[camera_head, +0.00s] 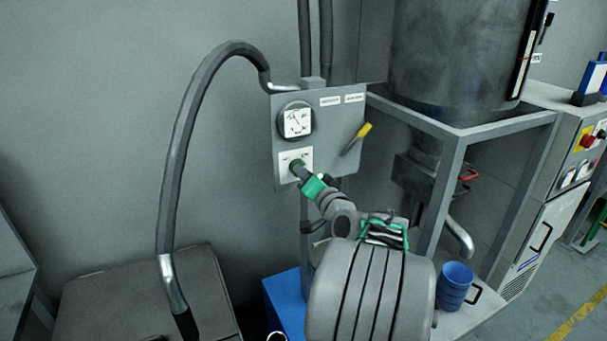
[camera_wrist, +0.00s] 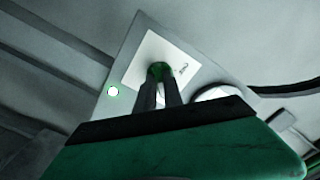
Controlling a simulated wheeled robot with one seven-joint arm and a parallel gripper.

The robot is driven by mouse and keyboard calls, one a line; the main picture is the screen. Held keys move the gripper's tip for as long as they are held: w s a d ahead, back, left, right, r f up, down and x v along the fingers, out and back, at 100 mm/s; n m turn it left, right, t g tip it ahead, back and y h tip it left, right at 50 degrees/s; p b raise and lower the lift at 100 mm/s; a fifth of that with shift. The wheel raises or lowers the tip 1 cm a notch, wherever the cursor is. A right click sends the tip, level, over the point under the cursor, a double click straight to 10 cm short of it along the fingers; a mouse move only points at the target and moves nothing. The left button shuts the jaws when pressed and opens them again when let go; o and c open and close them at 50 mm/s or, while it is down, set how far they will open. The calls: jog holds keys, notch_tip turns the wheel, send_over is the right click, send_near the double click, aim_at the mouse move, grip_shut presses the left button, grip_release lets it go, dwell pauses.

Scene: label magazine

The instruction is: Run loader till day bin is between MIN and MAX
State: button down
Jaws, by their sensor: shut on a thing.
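A grey control panel (camera_head: 335,128) on the wall carries a white plate (camera_head: 287,157) with a green selector knob (camera_head: 296,163). My gripper (camera_head: 302,172) reaches it from the lower right. In the wrist view, the fingers of my gripper (camera_wrist: 160,80) are shut on the green knob (camera_wrist: 158,68), and a small round light (camera_wrist: 113,91) glows whitish green beside the plate. The fingers hide much of the knob, so its setting is unclear. The large grey bin (camera_head: 450,60) stands upper right, with a dark and white strip (camera_head: 525,60) on its side. The level and marks there are unreadable.
A round gauge (camera_head: 297,122) and a yellow-handled lever (camera_head: 358,138) sit on the panel near my gripper. A thick grey hose (camera_head: 185,140) arches at left. A metal frame (camera_head: 460,150) holds the bin; a blue cup (camera_head: 455,286) stands below.

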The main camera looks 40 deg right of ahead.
jog(key=shift+f+b, duration=0.2)
jog(key=shift+b, duration=0.35)
jog(key=shift+d+n+b, duration=0.1)
jog(key=shift+n+b, duration=8.8)
jog(key=shift+b, duration=5.7)
jog(key=shift+r, duration=0.1)
jog(key=c, duration=1.5)
grip_release()
jog(key=shift+o, duration=0.2)
jog(key=shift+s+r, duration=0.1)
jog(key=shift+s, duration=0.05)
